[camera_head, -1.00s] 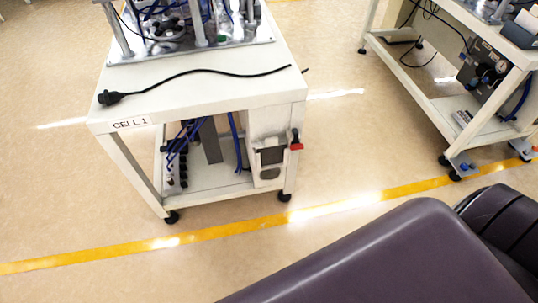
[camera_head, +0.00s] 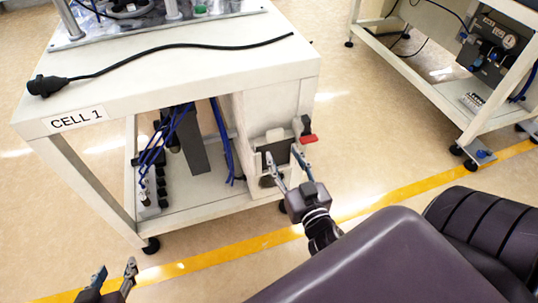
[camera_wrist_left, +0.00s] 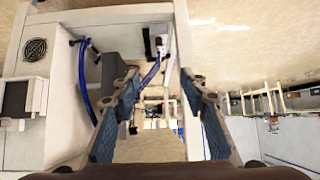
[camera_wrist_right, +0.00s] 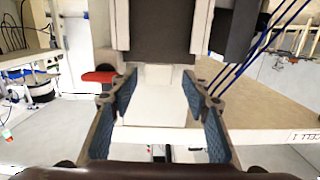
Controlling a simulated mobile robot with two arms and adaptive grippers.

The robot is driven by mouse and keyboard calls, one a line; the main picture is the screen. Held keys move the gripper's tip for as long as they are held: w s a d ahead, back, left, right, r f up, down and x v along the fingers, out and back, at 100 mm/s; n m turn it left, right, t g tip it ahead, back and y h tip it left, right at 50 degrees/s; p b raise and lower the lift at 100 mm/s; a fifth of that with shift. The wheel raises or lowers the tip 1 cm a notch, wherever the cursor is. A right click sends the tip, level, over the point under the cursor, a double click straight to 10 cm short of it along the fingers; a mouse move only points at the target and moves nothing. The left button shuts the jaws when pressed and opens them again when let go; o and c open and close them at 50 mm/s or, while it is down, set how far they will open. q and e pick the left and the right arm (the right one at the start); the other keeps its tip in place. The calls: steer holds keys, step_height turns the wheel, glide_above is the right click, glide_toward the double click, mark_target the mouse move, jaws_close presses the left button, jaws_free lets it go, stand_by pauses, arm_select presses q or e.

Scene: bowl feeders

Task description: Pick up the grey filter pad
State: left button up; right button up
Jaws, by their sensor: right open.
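The dark grey pad (camera_head: 279,148) is upright in a white holder (camera_head: 247,120) on the right side of the CELL 1 cart. It also shows at the top of the right wrist view (camera_wrist_right: 160,30), between two white side pieces. My right gripper (camera_head: 283,156) is open in front of the pad, its fingers pointing at it; nothing is between them, and I cannot tell whether they touch the holder. My left gripper (camera_head: 116,269) is open and empty, low at the front left of the cart; it also shows in the left wrist view (camera_wrist_left: 158,78).
A red lever (camera_head: 307,138) sticks out beside the holder. The CELL 1 cart (camera_head: 190,60) has a black cable (camera_head: 160,50) on its top and blue hoses (camera_head: 165,135) below. A second cart (camera_head: 430,75) stands at the right, with open floor between.

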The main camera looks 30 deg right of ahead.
mark_target(276, 137)
steer(key=shift+w+d+r, duration=0.25)
steer(key=shift+w+r, duration=0.2)
steer(key=shift+w, duration=0.05)
steer(key=x, duration=0.6)
steer(key=shift+w+r, duration=0.15)
steer(key=shift+r, duration=0.05)
steer(key=shift+w+d, duration=0.1)
steer(key=shift+w, duration=0.2)
arm_select(q)
steer(key=shift+w+d+r+t, duration=0.1)
steer(key=shift+w+r+t, duration=0.15)
steer(key=shift+r, duration=0.25)
steer(key=shift+w+d+r+t, duration=0.1)
steer(key=shift+w+r+t, duration=0.15)
steer(key=shift+r, duration=0.2)
arm_select(e)
steer(key=shift+c, duration=0.2)
steer(key=c, duration=1)
